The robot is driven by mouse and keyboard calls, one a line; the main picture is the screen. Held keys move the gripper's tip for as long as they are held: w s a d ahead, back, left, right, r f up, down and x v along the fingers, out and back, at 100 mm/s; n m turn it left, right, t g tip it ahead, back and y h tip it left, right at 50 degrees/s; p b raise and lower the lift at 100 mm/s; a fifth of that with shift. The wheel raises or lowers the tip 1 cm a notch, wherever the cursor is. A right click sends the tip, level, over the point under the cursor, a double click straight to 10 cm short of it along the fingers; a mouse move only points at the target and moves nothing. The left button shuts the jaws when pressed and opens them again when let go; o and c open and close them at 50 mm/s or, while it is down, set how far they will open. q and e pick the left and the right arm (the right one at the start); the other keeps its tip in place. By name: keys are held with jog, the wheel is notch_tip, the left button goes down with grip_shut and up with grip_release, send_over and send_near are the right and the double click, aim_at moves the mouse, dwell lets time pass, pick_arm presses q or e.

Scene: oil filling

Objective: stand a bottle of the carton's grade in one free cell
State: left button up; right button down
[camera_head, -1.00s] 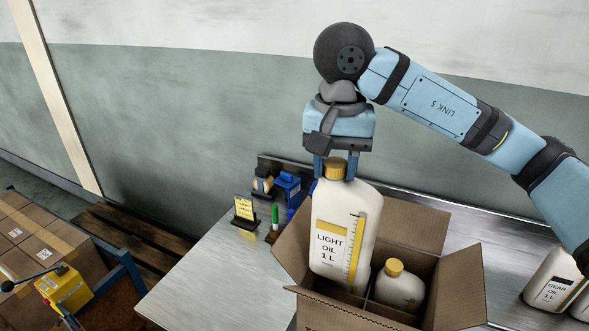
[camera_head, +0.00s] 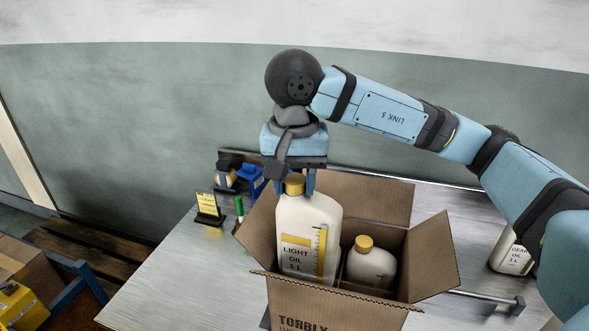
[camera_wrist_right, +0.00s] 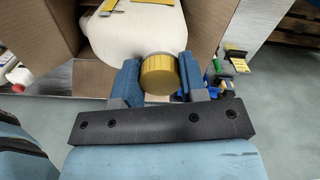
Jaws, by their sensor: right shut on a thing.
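My right gripper (camera_head: 296,180) is shut on the yellow cap of a white bottle labelled "LIGHT OIL 1 L" (camera_head: 308,225). The wrist view shows the cap (camera_wrist_right: 160,74) between the two blue fingers. The bottle is upright, with its lower part inside the open carton (camera_head: 345,309); its base is hidden behind the carton's front wall, so I cannot tell whether it touches the floor. A second white, yellow-capped bottle (camera_head: 370,268) stands lower in the carton, to the right across a divider. The carton's front print reads "TORBLY", the rest cut off. My left gripper is not in view.
A bottle labelled "GEAR" (camera_head: 513,255) stands on the metal bench at right, partly behind my arm. A yellow card on a stand (camera_head: 207,208), a green marker (camera_head: 239,207) and a blue item (camera_head: 251,178) are left of the carton. The bench's left front (camera_head: 180,270) is clear.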

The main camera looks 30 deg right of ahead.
aim_at(294, 203)
notch_tip(294, 203, down, 4)
jog(key=shift+f+b, duration=0.25)
jog(key=shift+b, duration=0.6)
notch_tip(294, 203, down, 3)
jog(key=b, duration=0.3)
jog(key=shift+r, duration=0.1)
jog(key=shift+f+b, duration=0.35)
jog(key=shift+b, duration=0.2)
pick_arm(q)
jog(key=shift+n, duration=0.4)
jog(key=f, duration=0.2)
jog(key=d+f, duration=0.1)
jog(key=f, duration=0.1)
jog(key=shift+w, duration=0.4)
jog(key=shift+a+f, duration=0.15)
